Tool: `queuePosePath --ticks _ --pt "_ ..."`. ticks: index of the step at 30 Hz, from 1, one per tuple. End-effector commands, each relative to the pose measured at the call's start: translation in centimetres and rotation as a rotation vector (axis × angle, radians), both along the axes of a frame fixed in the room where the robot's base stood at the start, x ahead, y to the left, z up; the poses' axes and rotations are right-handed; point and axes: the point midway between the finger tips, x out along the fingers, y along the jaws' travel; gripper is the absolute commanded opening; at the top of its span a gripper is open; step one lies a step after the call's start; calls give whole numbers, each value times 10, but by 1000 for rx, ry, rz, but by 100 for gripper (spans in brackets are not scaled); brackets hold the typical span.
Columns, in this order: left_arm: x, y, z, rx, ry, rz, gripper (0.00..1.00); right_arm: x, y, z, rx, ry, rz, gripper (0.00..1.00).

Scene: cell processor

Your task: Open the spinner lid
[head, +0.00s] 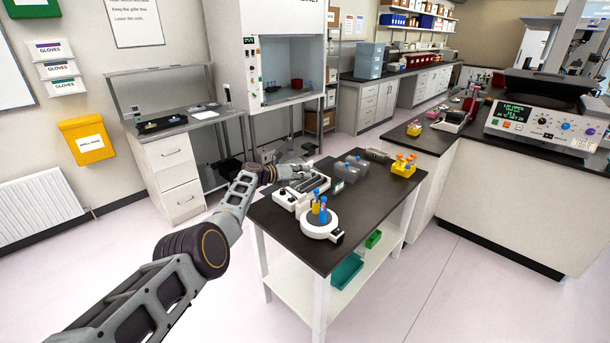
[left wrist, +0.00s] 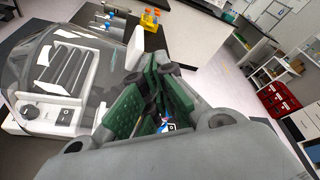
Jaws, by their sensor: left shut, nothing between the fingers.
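A white benchtop device (head: 283,199) with a dark slotted bed and knobs stands on the black-topped cart. It shows large in the left wrist view (left wrist: 38,118), with a clear curved lid (left wrist: 22,62) over or around its slotted part. I cannot tell how far the lid is raised. My left gripper (head: 298,173) is just behind the device. In the left wrist view its green-padded fingers (left wrist: 155,82) are shut and empty, close beside the lid's right edge. A white block (left wrist: 136,46) lies just beyond the fingertips. I cannot tell whether they touch. My right gripper is out of view.
On the cart top (head: 352,205), a round white device (head: 318,231) with blue and yellow tubes stands in front. A grey rack (head: 351,169) and a yellow tube rack (head: 403,167) stand behind. A large machine (head: 540,128) reading "LID OPEN" is on the right counter.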

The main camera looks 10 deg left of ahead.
Motion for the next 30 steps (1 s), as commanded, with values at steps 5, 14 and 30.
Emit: queuePosePath --ticks 5,14,30 --pt "1 1 1 0 0 1 0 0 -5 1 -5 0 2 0" --pt "1 1 1 0 0 1 0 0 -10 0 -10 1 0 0" --pt "-2 5 4 0 0 0 0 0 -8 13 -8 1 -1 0"
